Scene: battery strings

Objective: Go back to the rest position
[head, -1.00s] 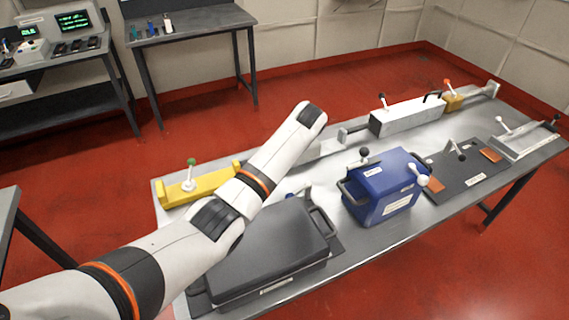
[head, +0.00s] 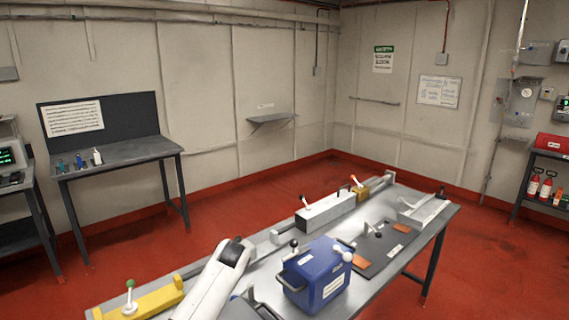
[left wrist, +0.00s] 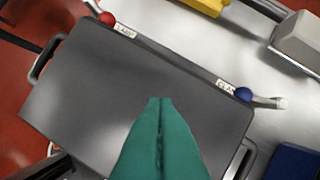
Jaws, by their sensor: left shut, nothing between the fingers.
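In the left wrist view my left gripper (left wrist: 160,100) shows its teal fingers pressed together, empty. They appear over a dark grey case (left wrist: 95,85) with a red knob (left wrist: 106,18) and a blue knob (left wrist: 243,94) along one side. I cannot tell how high the fingertips are above it. In the head view my white left arm reaches over the near left part of the metal table (head: 385,285); its gripper is hidden there. My right gripper is in no view.
A blue box (head: 316,276) with handles stands right of my arm. A yellow bracket (head: 145,302) lies to its left. Behind are a long white block (head: 326,212) and a dark plate (head: 380,244). A side bench (head: 120,158) stands at the back left, with open red floor between.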

